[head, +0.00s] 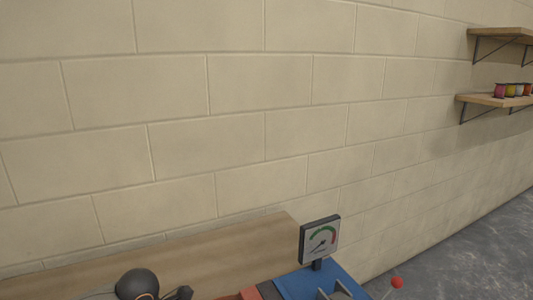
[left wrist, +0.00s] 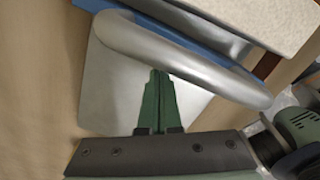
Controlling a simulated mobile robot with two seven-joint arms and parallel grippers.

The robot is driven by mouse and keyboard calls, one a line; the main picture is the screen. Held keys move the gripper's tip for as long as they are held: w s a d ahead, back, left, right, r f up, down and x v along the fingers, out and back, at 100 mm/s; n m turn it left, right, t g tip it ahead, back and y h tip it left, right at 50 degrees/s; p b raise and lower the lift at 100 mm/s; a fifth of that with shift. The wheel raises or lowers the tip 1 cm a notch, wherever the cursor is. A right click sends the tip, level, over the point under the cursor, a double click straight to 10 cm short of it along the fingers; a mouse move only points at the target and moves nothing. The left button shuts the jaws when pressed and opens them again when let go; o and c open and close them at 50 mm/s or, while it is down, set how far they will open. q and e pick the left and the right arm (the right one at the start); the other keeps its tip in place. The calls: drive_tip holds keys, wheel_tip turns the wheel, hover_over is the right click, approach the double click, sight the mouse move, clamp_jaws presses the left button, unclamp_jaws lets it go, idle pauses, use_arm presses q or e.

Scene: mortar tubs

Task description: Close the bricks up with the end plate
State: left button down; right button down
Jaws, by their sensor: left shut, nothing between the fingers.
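In the left wrist view, a grey metal plate (left wrist: 105,85), probably the end plate, carries a thick curved tubular handle (left wrist: 205,70). My left gripper (left wrist: 158,75) has its green fingers shut together and empty. Their tips are at the handle's lower edge, over the plate; I cannot tell whether they touch. A blue part (left wrist: 185,32) and a pale block (left wrist: 270,18) lie beyond the handle. In the head view, a blue fixture (head: 305,285) shows at the bottom edge with a reddish-brown piece (head: 250,293) beside it, possibly a brick. My right gripper is not seen.
The wooden bench top (head: 220,250) runs along the block wall. Shelves (head: 495,99) with small coloured pots hang far right, above grey floor.

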use_arm(q)
drive_tip(key=shift+r, duration=0.2)
drive_tip(key=shift+r+p, duration=0.55)
drive_tip(key=shift+r, duration=0.15)
drive_tip(key=shift+w+d, duration=0.1)
drive_tip(key=shift+d, duration=0.05)
